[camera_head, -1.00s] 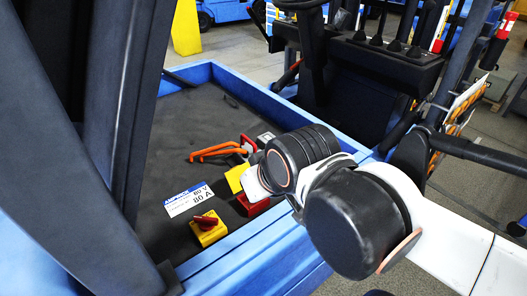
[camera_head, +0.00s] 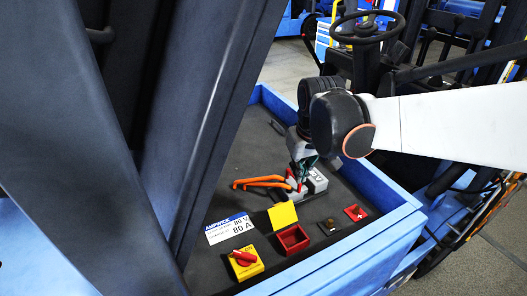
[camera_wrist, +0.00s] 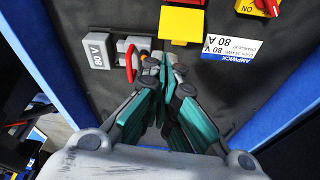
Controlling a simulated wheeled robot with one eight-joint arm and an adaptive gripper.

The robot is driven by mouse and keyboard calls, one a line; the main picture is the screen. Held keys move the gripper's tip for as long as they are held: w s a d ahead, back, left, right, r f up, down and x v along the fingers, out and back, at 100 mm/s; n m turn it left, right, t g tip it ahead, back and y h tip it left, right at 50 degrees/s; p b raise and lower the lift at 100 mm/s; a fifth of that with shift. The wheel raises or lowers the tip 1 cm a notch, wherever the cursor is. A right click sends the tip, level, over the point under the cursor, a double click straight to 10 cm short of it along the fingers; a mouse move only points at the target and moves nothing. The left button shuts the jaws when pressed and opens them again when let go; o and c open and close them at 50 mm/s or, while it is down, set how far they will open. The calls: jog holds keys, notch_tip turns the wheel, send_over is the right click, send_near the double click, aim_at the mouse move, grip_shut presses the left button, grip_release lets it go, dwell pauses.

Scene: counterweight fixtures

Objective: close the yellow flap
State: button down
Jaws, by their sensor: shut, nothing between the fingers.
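The yellow flap (camera_head: 283,216) stands open at the far edge of a small red box (camera_head: 293,239), whose inside is visible. In the wrist view the flap (camera_wrist: 181,24) is near the top, with part of the red box (camera_wrist: 188,2) beyond it. My gripper (camera_head: 297,181) is over the panel beside the grey socket, behind the flap in the head view. In the wrist view my gripper (camera_wrist: 165,64) has its fingertips together and empty, just below the flap in the picture. I cannot tell whether they touch anything.
A red handle (camera_wrist: 130,62) and a grey 80 V socket (camera_wrist: 98,50) are left of my fingertips. Orange cables (camera_head: 258,182) lie nearby. A yellow base with a red knob (camera_head: 244,262) and a label (camera_head: 229,228) are left of the box. A blue rim (camera_head: 385,190) borders the panel.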

aim_at(281, 215)
jog(key=w+a+f+n+g+p, duration=0.2)
jog(key=w+a+f+g+p, duration=0.15)
jog(key=w+a+f, duration=0.45)
jog(key=shift+t, duration=0.35)
jog(key=f+b, duration=0.1)
jog(key=f, duration=0.2)
jog(key=w+d+f, duration=0.1)
jog(key=f, duration=0.2)
jog(key=f+b, duration=0.1)
jog(key=f, duration=0.3)
jog(key=shift+w+d+b, duration=0.2)
jog(key=shift+w+b, duration=0.1)
jog(key=shift+b, duration=0.05)
jog(key=shift+s+f, duration=0.15)
jog(key=shift+f, duration=0.05)
jog(key=shift+s+d+r+b, duration=0.2)
jog(key=shift+s+d+r, duration=0.1)
jog(key=shift+s+r, duration=0.4)
jog(key=shift+s+d+r+b, duration=0.2)
jog(key=shift+s+d+r, duration=0.1)
jog(key=shift+s+r, duration=0.3)
jog(key=shift+f, duration=0.1)
